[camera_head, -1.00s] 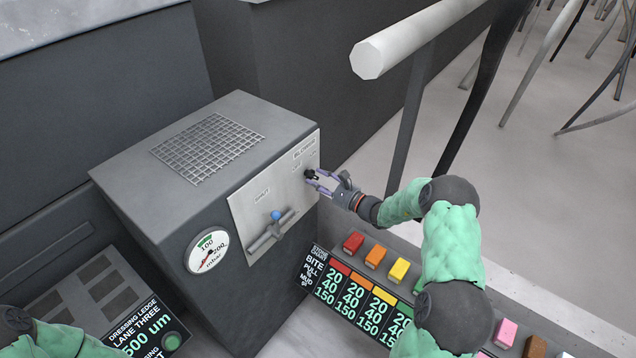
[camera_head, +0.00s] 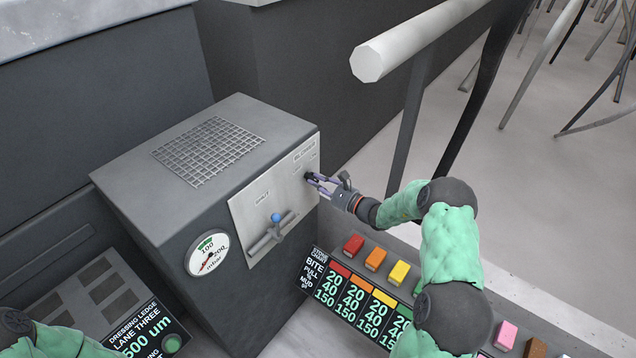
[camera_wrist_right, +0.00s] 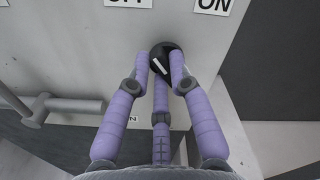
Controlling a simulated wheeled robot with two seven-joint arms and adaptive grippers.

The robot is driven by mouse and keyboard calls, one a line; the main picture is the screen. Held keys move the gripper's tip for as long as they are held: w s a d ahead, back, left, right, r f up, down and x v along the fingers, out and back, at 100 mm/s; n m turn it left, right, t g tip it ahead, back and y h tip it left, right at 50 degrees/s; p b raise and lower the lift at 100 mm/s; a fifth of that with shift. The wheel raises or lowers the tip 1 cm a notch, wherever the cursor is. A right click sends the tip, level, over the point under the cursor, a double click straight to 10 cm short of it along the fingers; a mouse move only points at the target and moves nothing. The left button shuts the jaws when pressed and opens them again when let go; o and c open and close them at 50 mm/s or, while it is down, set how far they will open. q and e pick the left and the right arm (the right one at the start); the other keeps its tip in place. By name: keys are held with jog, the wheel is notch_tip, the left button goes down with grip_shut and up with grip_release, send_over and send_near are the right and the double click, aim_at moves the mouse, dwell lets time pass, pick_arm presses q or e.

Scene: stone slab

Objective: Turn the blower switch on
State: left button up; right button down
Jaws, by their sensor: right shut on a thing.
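The blower switch is a black round knob (camera_wrist_right: 160,64) with a white mark, on the light panel (camera_head: 250,215) of the dark grey box (camera_head: 150,190). In the right wrist view the "ON" label (camera_wrist_right: 214,4) is above and right of it, and an "OFF" label is cut off at the top. The white mark is tilted. My right gripper (camera_head: 311,178) is shut on the knob, its purple fingers around it; it also shows in the right wrist view (camera_wrist_right: 162,75). The fingers hide part of the knob. Only my left arm shows at the lower left; its gripper is out of view.
A lever with a blue ball (camera_head: 276,217) is on the same panel, left of the knob. A round mbar gauge (camera_head: 207,252) is on the box's side. Coloured blocks (camera_head: 376,257) and a chart (camera_head: 350,300) lie below. A pale rail (camera_head: 400,50) stands behind my right arm.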

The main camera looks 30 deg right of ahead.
jog(key=m+p, duration=0.1)
jog(key=m, duration=0.1)
jog(key=m+p, duration=0.1)
jog(key=shift+r+m+p, duration=0.2)
jog(key=shift+m+p, duration=0.1)
jog(key=shift+m, duration=0.1)
jog(key=m+p, duration=0.2)
jog(key=m, duration=0.1)
jog(key=shift+d+m, duration=0.1)
jog(key=shift+m, duration=0.3)
jog(key=m+p, duration=0.2)
jog(key=m, duration=0.2)
jog(key=shift+d+r+p, duration=0.1)
jog(key=shift+p, duration=0.25)
jog(key=shift+w+d+m+p, duration=0.15)
jog(key=shift+m+p, duration=0.55)
jog(key=shift+m, duration=1.3)
jog(key=c, duration=1.1)
grip_release()
jog(key=v, duration=1.2)
